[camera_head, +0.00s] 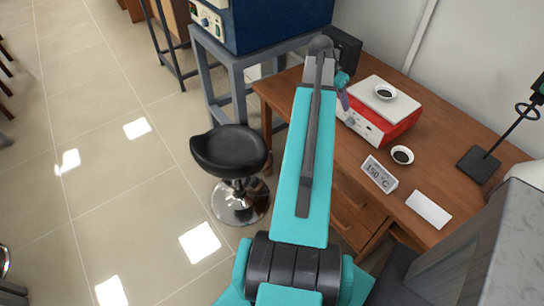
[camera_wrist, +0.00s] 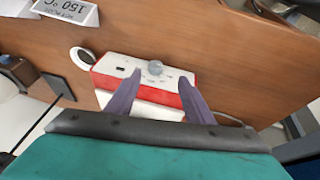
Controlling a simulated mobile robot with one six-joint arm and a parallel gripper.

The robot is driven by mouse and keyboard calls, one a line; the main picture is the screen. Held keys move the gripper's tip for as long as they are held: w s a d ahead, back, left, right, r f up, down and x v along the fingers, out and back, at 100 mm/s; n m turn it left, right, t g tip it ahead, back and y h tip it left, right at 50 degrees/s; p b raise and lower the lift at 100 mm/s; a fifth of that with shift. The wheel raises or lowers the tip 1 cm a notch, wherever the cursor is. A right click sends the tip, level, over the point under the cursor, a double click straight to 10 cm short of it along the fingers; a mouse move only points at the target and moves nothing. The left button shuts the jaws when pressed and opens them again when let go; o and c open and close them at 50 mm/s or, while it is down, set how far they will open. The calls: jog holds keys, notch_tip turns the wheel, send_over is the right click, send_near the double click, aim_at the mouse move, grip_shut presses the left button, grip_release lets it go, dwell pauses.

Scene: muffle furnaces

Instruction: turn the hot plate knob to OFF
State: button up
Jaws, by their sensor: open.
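The hot plate (camera_head: 398,124) is a red box with a white top and a pale front panel, standing on the wooden desk. In the wrist view its front panel (camera_wrist: 122,68) carries a round grey knob (camera_wrist: 155,67), a small dark window and small marks. The knob's setting is too small to read. My gripper (camera_wrist: 160,79) is open, with its two purple fingers spread at the panel and the knob showing between and just beyond their tips. I cannot tell whether they touch the panel. In the head view my gripper (camera_head: 344,98) is partly hidden behind my arm, beside the hot plate's front.
A small dish (camera_head: 385,92) with dark contents sits on the hot plate; another dish (camera_head: 402,155) is on the desk (camera_head: 320,145). A 150 °C sign (camera_head: 380,175), a white card (camera_head: 428,209) and a stand (camera_head: 479,165) lie right. A black stool (camera_head: 230,152) stands left.

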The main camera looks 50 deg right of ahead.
jog(key=w+a+f+n+b, duration=0.2)
jog(key=w+a+f, duration=0.2)
jog(key=a+f, duration=0.2)
jog(key=w+a+f+n+y+b, duration=0.1)
jog(key=w+a+f, duration=0.4)
jog(key=f, duration=0.5)
jog(key=w+a+f+n+b, duration=0.3)
jog(key=w+a+f+n, duration=0.1)
jog(key=a+f, duration=0.4)
jog(key=shift+w+a+t+y, duration=0.3)
jog(key=shift+w+a+y, duration=0.1)
jog(key=shift+w, duration=0.35)
